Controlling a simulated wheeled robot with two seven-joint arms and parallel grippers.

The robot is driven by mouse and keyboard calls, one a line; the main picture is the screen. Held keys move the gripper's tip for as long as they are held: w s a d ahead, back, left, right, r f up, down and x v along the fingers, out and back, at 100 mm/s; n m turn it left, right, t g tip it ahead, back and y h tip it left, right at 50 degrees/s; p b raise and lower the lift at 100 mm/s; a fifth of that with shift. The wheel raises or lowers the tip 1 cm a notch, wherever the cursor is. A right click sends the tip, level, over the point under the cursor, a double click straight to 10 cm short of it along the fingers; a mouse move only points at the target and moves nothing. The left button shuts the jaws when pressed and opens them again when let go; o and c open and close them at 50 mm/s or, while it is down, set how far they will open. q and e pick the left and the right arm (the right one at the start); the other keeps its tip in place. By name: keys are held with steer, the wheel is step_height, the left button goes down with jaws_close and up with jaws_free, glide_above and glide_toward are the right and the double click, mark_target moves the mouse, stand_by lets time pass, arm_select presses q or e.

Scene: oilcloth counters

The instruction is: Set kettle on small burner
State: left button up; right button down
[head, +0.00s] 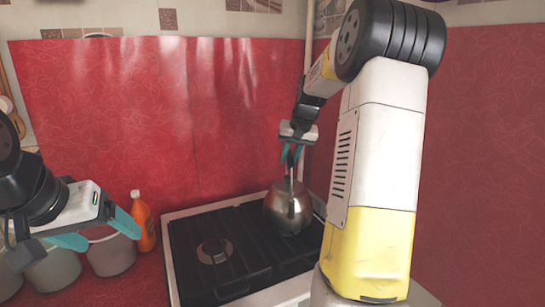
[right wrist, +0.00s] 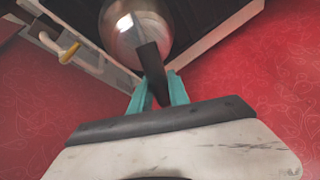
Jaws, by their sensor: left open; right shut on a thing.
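A shiny metal kettle (head: 287,208) is over the right back part of the black stove top (head: 180,245). Whether its base touches the grate cannot be told. My right gripper (head: 291,158) is above it, shut on the kettle's dark handle. In the right wrist view the handle stands between the teal fingers (right wrist: 158,92), with the round kettle body (right wrist: 137,28) beyond. A small round burner (head: 215,251) shows uncovered at the left of the stove. My left gripper (head: 98,228) is open and empty at the left, above the pots.
Several grey pots (head: 110,255) stand on the counter left of the stove. An orange bottle (head: 144,222) stands between them and the stove. A red patterned wall covering (head: 150,120) rises behind, and a red wall (head: 490,160) is at the right.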

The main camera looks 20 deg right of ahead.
steer(key=shift+f, duration=0.4)
stand_by(0.4)
steer(key=c, duration=1.2)
jaws_free()
steer(key=shift+o, duration=0.2)
steer(key=shift+f, duration=0.15)
steer(key=v, duration=0.8)
steer(key=shift+w+a, duration=0.1)
steer(key=shift+a, duration=0.1)
steer(key=s+a+r+n, duration=0.2)
steer(key=s+a+r, duration=0.1)
steer(key=s+a, duration=0.95)
steer(key=s+a+f+n, duration=0.1)
steer(key=s+a+f, duration=0.1)
steer(key=s, duration=0.5)
steer(key=s+a+f+n+t+y, duration=0.1)
steer(key=s+a+f, duration=0.1)
steer(key=s, duration=0.5)
steer(key=shift+s+f, duration=0.25)
steer(key=shift+f, duration=0.05)
